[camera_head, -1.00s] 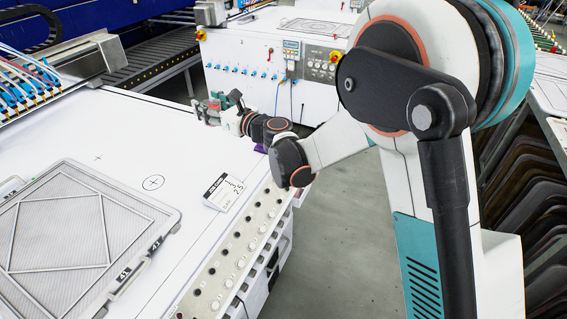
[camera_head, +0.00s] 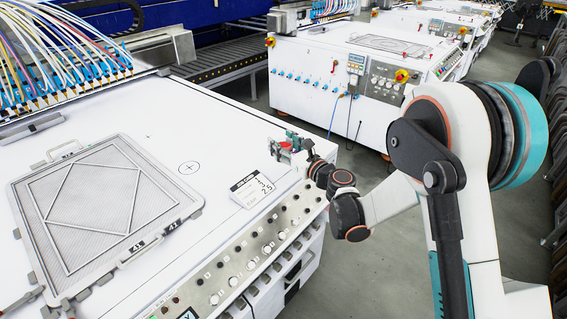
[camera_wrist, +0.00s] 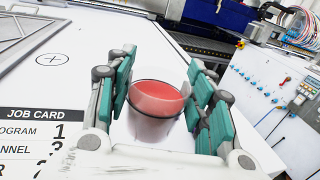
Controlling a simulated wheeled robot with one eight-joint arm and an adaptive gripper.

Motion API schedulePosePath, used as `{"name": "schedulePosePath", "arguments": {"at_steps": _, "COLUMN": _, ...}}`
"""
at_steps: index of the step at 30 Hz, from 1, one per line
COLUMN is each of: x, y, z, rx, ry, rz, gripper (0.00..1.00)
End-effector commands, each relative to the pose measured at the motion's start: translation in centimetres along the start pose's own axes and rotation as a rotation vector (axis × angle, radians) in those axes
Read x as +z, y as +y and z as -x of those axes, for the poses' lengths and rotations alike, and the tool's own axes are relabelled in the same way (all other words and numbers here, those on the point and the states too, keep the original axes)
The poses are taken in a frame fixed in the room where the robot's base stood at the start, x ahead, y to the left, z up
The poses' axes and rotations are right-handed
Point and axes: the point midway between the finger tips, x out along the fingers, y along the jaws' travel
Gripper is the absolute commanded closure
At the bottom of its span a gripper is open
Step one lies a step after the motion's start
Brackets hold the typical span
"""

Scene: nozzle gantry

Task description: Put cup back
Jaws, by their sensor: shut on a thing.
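A clear cup with red contents or a red inside (camera_wrist: 155,108) is between the green-padded fingers of my gripper (camera_wrist: 162,98) in the wrist view. The fingers are shut on it from both sides, and it looks upright. In the head view, my gripper (camera_head: 288,147) is over the far right corner of the white machine table (camera_head: 225,115), beyond the job card (camera_head: 252,187). Only a small bit of red shows there between the fingers. I cannot tell whether the cup's base touches the table.
A framed mesh screen (camera_head: 105,200) lies on the table at left. A circled cross mark (camera_head: 189,168) is printed on the bare white top. A sloping panel of knobs (camera_head: 250,265) runs along the near edge. A second white machine (camera_head: 330,85) stands behind, across a floor gap.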

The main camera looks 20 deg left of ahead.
Motion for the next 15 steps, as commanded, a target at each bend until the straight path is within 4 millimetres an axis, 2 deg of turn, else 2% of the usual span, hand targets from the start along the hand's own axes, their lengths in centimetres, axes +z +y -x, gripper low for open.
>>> {"name": "schedulePosePath", "arguments": {"at_steps": 1, "x": -0.7, "y": 0.0, "z": 0.0, "rx": 0.0, "ry": 0.0, "rz": 0.0, "gripper": 0.83}}
{"name": "schedulePosePath", "arguments": {"at_steps": 8, "x": -2.0, "y": 0.0, "z": 0.0, "rx": 0.0, "ry": 0.0, "rz": 0.0, "gripper": 0.83}}
{"name": "schedulePosePath", "arguments": {"at_steps": 15, "x": -5.3, "y": 0.0, "z": 0.0, "rx": 0.0, "ry": 0.0, "rz": 0.0, "gripper": 0.83}}
